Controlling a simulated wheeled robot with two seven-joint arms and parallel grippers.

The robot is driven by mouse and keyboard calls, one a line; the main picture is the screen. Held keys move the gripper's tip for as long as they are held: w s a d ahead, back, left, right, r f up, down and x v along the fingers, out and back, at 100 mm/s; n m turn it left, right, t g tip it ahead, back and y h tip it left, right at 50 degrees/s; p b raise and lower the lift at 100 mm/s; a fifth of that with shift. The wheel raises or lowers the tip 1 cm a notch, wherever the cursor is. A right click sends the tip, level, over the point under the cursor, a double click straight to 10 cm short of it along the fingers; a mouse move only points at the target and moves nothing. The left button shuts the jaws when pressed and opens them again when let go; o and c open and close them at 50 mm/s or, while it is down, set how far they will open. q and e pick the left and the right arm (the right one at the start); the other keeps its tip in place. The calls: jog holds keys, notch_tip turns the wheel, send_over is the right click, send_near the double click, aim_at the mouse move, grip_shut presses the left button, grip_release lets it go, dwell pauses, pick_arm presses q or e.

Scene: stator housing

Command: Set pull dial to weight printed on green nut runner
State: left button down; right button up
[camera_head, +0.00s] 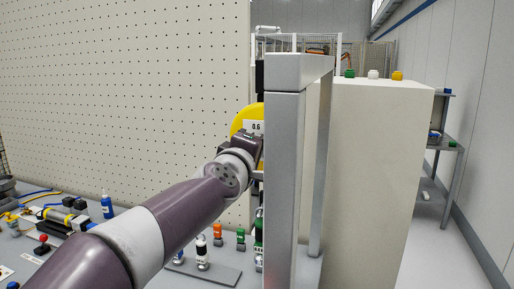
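A yellow round housing (242,117), which looks like the pull balancer, hangs behind the grey frame post. A white label on it reads 0.6, and the frame cuts off its right side. The pull dial itself is not clearly visible. My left gripper (250,147) is at the lower part of the yellow housing; my wrist and the post hide its fingers. A green tool (259,231), possibly the green nut runner, shows upright below, beside the post; its printed weight is too small to read. A smaller green-topped piece (240,238) stands to its left. My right gripper is not in view.
The grey frame post (284,190) stands close to my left wrist on the right. A pegboard (130,90) rises behind.

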pick_arm(q)
jog(key=shift+f, duration=0.15)
jog(key=c, duration=1.2)
grip_release()
